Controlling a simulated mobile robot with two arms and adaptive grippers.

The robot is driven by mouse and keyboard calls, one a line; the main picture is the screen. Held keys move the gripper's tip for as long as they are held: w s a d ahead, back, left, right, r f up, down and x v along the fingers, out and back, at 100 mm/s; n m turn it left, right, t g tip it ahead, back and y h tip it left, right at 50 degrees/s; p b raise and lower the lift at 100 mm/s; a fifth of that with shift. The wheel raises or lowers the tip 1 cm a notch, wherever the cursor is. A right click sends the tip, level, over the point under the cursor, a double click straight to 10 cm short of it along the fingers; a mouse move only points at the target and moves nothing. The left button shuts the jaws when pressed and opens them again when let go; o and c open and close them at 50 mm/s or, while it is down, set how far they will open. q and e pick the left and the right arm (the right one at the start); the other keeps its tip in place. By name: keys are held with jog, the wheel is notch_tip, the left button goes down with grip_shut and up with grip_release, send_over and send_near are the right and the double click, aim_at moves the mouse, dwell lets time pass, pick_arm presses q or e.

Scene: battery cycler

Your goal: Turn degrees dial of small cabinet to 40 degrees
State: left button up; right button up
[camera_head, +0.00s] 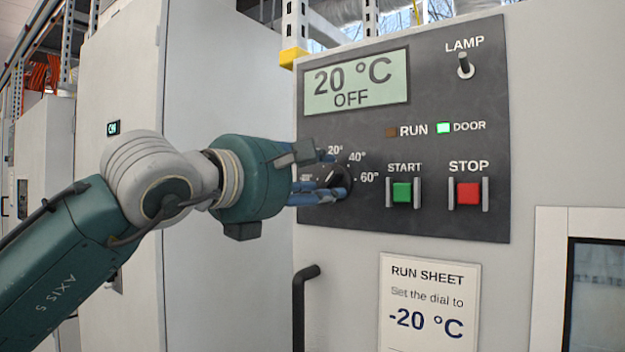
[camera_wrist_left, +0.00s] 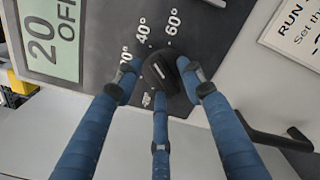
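The degrees dial (camera_head: 335,181) is a dark round knob on the grey control panel (camera_head: 430,225), with 20, 40 and 60 degree marks visible. The dial also shows in the left wrist view (camera_wrist_left: 159,71), where its pointer direction is hard to tell. My left gripper (camera_head: 332,176) has its blue fingers spread around the dial, tips close to its rim. In the left wrist view my left gripper (camera_wrist_left: 160,80) looks open, with no clear grip; contact cannot be told. The display (camera_head: 356,84) reads 20 °C and OFF. My right gripper is out of view.
Green START (camera_head: 402,193) and red STOP (camera_head: 468,194) buttons sit right of the dial. A LAMP switch (camera_head: 465,66) is above. The green DOOR light (camera_head: 443,128) is lit. A run sheet (camera_head: 429,303) reading -20 °C and a black handle (camera_head: 299,305) are below.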

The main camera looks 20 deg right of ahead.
pick_arm(q)
jog(key=v, duration=1.2)
